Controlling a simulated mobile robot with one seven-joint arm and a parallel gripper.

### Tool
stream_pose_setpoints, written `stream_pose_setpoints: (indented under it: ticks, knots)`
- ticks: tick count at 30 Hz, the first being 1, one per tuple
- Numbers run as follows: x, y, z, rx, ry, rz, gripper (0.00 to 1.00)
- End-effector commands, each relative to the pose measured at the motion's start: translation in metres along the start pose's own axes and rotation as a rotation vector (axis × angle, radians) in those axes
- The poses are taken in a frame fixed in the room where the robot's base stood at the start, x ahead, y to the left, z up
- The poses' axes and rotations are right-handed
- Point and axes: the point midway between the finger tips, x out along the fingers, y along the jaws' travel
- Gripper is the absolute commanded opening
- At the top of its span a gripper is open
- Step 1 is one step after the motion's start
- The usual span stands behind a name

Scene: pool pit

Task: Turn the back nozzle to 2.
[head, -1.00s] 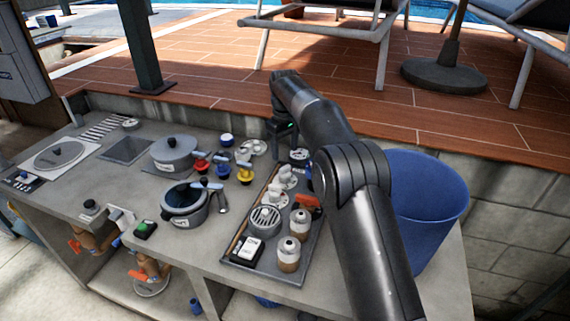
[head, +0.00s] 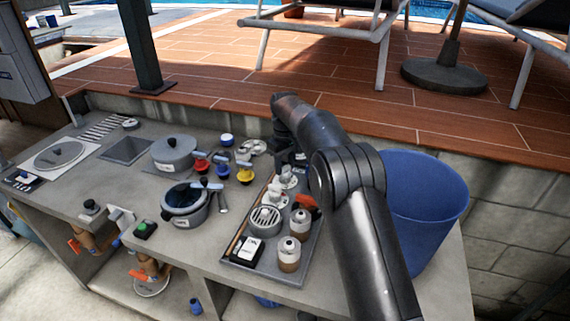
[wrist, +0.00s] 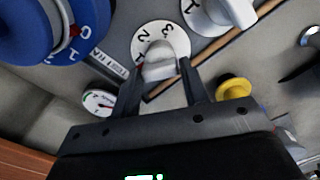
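The back nozzle is a white round dial (wrist: 149,33) with a raised grey-white knob (wrist: 160,62) in the wrist view. Digits run along its far rim; a small red mark shows near the knob's left side, but the exact setting is hard to read. My gripper (wrist: 164,74) has one finger on each side of the knob, with gaps visible, so it is open around it. A second white nozzle (wrist: 212,12) sits farther up right.
A blue bin (head: 430,215) stands right of my arm. In the wrist view, a gauge (wrist: 98,102), a blue numbered dial (wrist: 60,45) and a yellow knob (wrist: 234,89) lie close by.

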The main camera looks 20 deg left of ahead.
Motion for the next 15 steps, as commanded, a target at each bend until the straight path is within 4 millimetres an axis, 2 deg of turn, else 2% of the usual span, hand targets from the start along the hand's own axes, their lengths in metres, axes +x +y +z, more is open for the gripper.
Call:
stream_pose_setpoints:
  ticks: [1, 9, 15]
  knots:
    - [0.0000, 0.0000, 0.0000, 0.000, 0.000, 0.000, 0.36]
    - [-0.0002, 0.0001, 0.0000, 0.000, 0.000, 0.000, 0.15]
    - [-0.0002, 0.0001, 0.0000, 0.016, 0.000, 0.000, 0.15]
